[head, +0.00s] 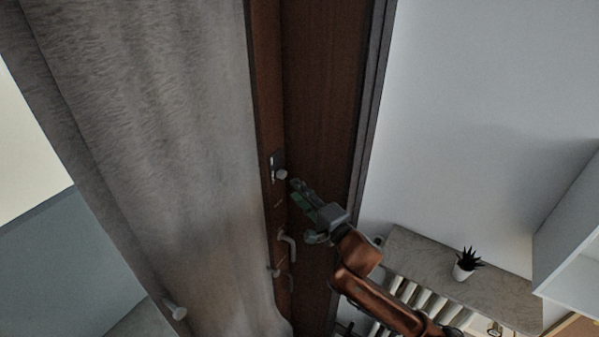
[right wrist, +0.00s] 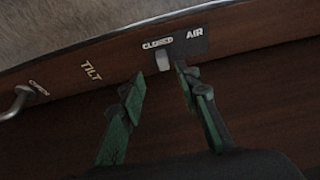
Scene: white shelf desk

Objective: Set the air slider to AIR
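The air slider's pale knob (right wrist: 163,60) sits below the word CLOSED, left of the AIR label (right wrist: 195,31), in the right wrist view. In the head view the pale knob (head: 281,174) shows on the dark wooden frame. My right gripper (head: 297,190) is just right of and below the knob. In the right wrist view its green fingers (right wrist: 160,84) are spread, with the knob ahead of the gap between them. I cannot tell whether either finger touches it. My left gripper is not in view.
A pale handle (head: 287,245) is lower on the frame; TILT (right wrist: 91,70) is marked left of the slider. A grey curtain (head: 165,130) hangs along the frame's left. A ledge (head: 425,252) with a potted plant (head: 465,265) stands at right, above a radiator.

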